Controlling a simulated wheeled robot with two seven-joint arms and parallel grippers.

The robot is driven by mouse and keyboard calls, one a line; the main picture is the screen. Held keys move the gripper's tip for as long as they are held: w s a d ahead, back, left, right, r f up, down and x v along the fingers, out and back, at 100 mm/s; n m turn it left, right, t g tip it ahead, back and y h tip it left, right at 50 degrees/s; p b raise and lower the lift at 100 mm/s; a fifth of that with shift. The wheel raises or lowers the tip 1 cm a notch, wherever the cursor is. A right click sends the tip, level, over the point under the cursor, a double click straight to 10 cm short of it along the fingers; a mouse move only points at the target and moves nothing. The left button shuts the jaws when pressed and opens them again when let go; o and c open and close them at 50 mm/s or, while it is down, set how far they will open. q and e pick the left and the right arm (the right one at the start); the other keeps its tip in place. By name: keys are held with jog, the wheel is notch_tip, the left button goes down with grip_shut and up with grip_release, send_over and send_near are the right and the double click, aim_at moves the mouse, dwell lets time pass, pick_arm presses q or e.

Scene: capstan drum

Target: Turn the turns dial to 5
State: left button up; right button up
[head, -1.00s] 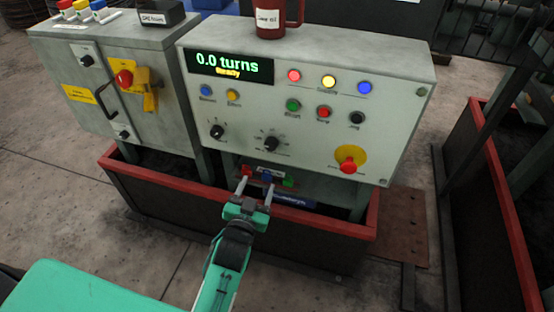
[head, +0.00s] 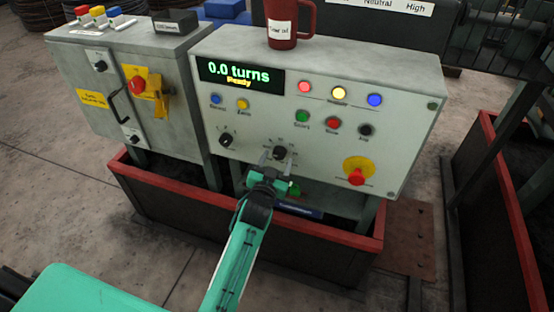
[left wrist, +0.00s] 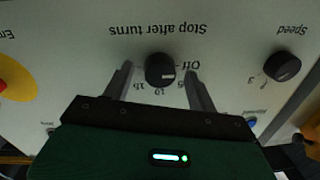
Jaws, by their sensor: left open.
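The turns dial, a black knob (head: 279,152), is on the lower middle of the grey control panel. In the left wrist view, which is upside down, the dial (left wrist: 160,68) sits under the words "Stop after turns", with Off, 5, 10 and 15 around it. A pale mark shows on the knob, but I cannot tell its exact setting. My left gripper (head: 279,157) is open, its fingers on either side of the dial. In the left wrist view, gaps show between the dial and both fingers of the gripper (left wrist: 160,72). My right gripper is out of view.
The display (head: 240,75) reads "0.0 turns" and "Ready". The speed knob (head: 227,140) is left of the dial, and the red emergency button (head: 356,177) is to the right. Coloured buttons sit above. A dark red mug (head: 290,25) stands on the panel top.

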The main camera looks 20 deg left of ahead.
pick_arm(q)
jog(key=shift+w, duration=0.5)
jog(key=c, duration=1)
